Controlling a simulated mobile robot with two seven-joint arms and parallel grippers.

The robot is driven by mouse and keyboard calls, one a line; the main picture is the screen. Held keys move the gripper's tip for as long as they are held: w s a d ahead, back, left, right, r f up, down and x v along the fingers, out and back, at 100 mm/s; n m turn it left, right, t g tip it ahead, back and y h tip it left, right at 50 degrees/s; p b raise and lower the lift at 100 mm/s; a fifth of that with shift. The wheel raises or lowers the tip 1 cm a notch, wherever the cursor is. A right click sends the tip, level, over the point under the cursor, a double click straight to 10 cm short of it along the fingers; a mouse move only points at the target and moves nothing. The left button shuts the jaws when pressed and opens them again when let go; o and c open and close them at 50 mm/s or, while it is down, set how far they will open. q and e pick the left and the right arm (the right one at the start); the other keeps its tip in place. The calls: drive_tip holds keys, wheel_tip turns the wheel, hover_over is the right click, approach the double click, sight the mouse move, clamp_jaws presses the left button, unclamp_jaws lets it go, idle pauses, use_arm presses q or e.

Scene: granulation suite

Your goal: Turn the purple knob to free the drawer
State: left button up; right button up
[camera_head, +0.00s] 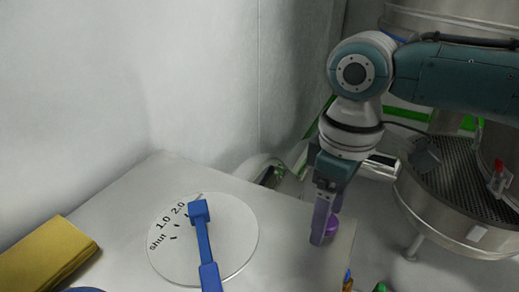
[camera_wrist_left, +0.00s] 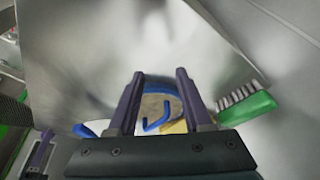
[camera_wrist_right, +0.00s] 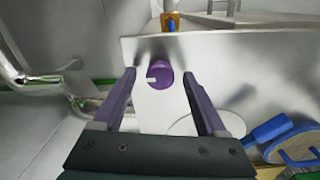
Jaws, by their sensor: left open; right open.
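The purple knob (camera_wrist_right: 160,74) is a short round knob with a white mark pointing left, on a pale panel, in the right wrist view. In the head view the knob (camera_head: 334,226) shows partly behind the fingers at the table's right edge. My right gripper (camera_head: 322,243) points down there, open. In the right wrist view its fingers (camera_wrist_right: 159,80) stand apart, one on each side of the knob in the picture; contact cannot be told. My left gripper (camera_wrist_left: 160,75) is open and empty in its wrist view, outside the head view. I cannot make out the drawer clearly.
A yellow block (camera_head: 48,256) lies at left. A round perforated machine (camera_head: 460,185) stands at right. A green brush (camera_wrist_left: 247,108) shows in the left wrist view.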

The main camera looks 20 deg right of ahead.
clamp_jaws()
idle(0.6)
